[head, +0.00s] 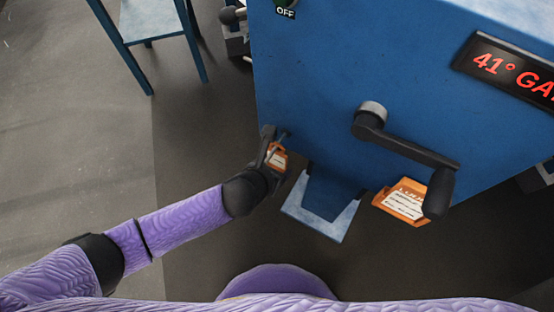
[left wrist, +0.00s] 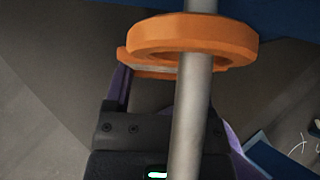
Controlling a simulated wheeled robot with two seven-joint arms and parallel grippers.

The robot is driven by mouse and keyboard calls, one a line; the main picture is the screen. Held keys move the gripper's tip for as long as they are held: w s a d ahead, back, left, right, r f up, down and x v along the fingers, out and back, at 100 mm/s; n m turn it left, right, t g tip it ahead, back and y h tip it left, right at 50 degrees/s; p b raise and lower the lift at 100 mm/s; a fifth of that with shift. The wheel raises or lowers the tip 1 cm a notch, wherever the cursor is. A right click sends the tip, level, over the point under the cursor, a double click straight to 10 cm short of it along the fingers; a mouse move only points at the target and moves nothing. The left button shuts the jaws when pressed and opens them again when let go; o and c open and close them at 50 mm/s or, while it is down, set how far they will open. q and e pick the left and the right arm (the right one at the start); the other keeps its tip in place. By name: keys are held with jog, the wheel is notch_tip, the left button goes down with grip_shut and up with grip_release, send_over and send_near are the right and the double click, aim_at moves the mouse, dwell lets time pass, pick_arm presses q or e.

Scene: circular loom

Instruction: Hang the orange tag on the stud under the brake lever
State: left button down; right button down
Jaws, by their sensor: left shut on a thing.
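My left gripper (head: 268,146) is shut on the orange tag (head: 279,157), beside the left lower edge of the blue machine. The tag's white label shows in the head view. In the left wrist view, its thick orange ring (left wrist: 160,35) is around a grey metal rod (left wrist: 190,120), which comes out below the ring and runs past my black gripper body (left wrist: 138,135). I cannot tell from these frames whether this rod is the stud or the brake lever. My right gripper is not in view.
The blue machine (head: 330,70) has a black crank (head: 412,148) on its face. A second orange card (head: 400,204) with lettering shows below the crank. A pale blue plate (head: 318,218) lies low beneath the machine. A blue stool (head: 155,22) stands at the upper left. The floor at left is clear.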

pick_arm(q)
jog(key=s+a+r+p, duration=0.1)
jog(key=s+a+p, duration=0.2)
jog(key=s+p, duration=0.1)
jog(key=shift+s, duration=0.7)
jog(key=shift+w+r, duration=0.1)
